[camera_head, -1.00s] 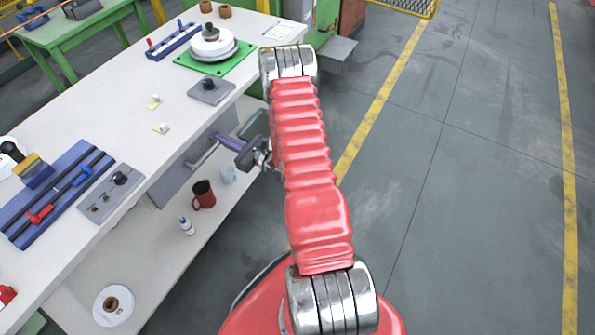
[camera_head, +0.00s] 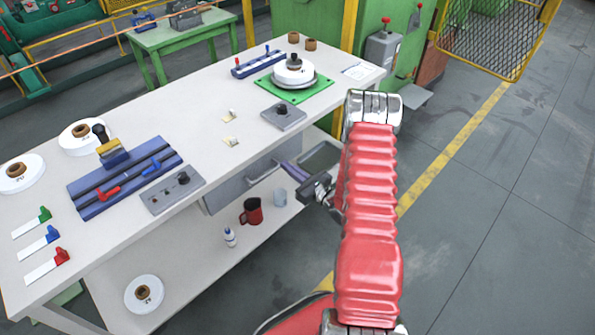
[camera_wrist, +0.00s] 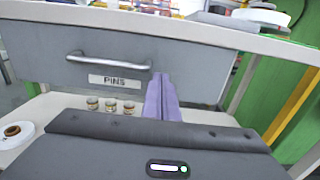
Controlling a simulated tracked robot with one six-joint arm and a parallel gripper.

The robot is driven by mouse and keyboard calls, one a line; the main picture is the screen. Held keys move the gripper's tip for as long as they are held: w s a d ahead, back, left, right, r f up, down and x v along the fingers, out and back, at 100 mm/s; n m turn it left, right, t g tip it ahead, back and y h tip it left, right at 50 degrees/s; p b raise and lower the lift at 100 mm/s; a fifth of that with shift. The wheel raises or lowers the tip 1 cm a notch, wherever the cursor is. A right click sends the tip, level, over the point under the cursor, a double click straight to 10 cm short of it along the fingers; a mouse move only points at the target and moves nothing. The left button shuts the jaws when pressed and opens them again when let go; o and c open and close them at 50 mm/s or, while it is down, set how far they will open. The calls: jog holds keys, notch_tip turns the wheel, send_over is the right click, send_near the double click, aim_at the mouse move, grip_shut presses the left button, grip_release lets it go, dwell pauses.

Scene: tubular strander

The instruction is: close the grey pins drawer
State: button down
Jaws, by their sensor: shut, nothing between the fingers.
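The grey pins drawer (camera_head: 236,187) is under the white tabletop. Its front fills the upper part of the wrist view (camera_wrist: 195,72), with a silver bar handle (camera_wrist: 108,60) and a "PINS" label (camera_wrist: 114,81). No inside of the drawer shows, and I cannot tell how far out it stands. My gripper (camera_head: 285,165) is shut and empty, with its purple fingers pointing at the drawer front. In the wrist view the fingertips (camera_wrist: 161,77) lie just right of the label, below the handle's right end. I cannot tell whether they touch the front.
The white workbench (camera_head: 195,100) carries a blue fixture (camera_head: 125,178), a grey block (camera_head: 172,190) and a green plate (camera_head: 315,92). On the shelf below stand a red mug (camera_head: 251,211), a glue bottle (camera_head: 230,237) and small jars (camera_wrist: 111,106). The floor (camera_head: 480,200) at right is clear.

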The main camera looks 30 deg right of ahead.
jog(key=v, duration=1.1)
jog(key=shift+s, duration=0.35)
jog(key=shift+d, duration=0.15)
